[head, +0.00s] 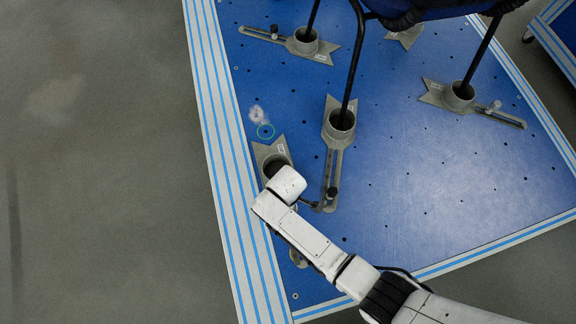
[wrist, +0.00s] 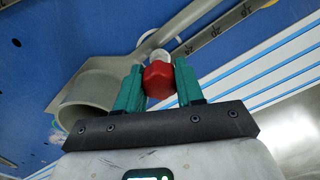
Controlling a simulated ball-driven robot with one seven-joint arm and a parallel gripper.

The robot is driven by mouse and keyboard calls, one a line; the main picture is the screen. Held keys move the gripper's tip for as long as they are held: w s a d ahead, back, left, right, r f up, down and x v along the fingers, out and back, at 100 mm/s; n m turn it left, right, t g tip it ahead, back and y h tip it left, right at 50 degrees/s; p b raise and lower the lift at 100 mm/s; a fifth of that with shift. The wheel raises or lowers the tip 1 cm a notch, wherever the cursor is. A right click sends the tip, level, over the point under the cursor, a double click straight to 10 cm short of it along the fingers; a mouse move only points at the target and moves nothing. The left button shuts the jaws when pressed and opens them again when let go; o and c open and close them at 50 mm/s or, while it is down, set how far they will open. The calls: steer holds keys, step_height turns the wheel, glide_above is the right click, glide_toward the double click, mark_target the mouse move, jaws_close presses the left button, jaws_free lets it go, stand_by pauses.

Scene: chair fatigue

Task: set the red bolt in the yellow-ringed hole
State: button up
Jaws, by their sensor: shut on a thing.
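The red bolt (wrist: 159,82) is between the two teal fingers of my gripper (wrist: 158,72) in the wrist view, and they are shut on it. Its head faces the camera, and a pale piece shows just beyond it. A grey slotted bracket with a cup (wrist: 88,100) and a ruler arm lies behind it. I cannot tell whether the bolt touches the bracket. In the head view my wrist covers the fingers and the bolt.
Other brackets hold the chair legs: one right of my wrist (head: 340,122), one at the top (head: 306,40), one at the right (head: 458,95). A pale smudge (head: 257,114) lies beside the ring.

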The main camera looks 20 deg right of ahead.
steer(key=shift+r+p, duration=2.05)
steer(key=shift+r+p, duration=2.05)
steer(key=shift+p, duration=0.1)
